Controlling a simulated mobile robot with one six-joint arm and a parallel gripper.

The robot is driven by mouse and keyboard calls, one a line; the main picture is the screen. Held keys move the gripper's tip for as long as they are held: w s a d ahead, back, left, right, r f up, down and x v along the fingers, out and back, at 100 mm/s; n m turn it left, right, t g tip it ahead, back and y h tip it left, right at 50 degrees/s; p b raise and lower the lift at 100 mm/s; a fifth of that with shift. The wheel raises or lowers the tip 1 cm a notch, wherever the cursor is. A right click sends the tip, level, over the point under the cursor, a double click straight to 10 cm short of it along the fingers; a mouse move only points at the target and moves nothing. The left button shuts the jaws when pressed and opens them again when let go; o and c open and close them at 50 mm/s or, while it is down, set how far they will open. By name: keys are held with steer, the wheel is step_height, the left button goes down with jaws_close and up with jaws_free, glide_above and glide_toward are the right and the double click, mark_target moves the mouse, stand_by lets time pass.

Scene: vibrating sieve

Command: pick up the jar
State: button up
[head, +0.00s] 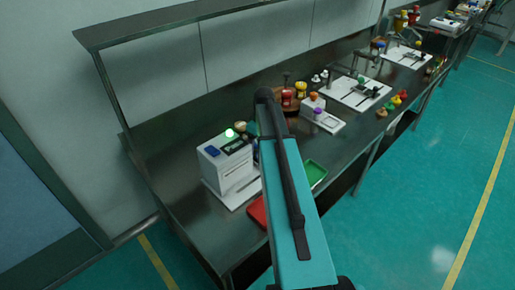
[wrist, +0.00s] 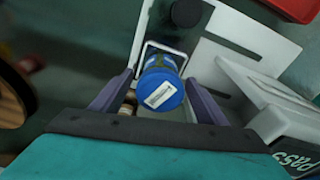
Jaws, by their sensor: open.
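A jar (wrist: 160,92) with a blue lid and a pale label mark on top shows in the middle of the wrist view. My gripper (wrist: 160,78) has its two dark purple fingers apart, one on each side of the jar. I cannot tell whether the fingers touch it. In the head view my arm covers the gripper and most of the area around the jar.
A white machine (head: 228,168) with a green light stands left of my arm. Its PASS marking (wrist: 291,160) shows in the wrist view. A red tray (head: 257,213) and a green tray (head: 315,172) lie near the bench's front edge.

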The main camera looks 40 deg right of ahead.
steer(key=shift+w+f, duration=0.1)
steer(key=shift+f, duration=0.85)
steer(key=c, duration=1.3)
steer(key=shift+r, duration=0.15)
steer(key=shift+r+b, duration=1.1)
steer(key=shift+r, duration=3.8)
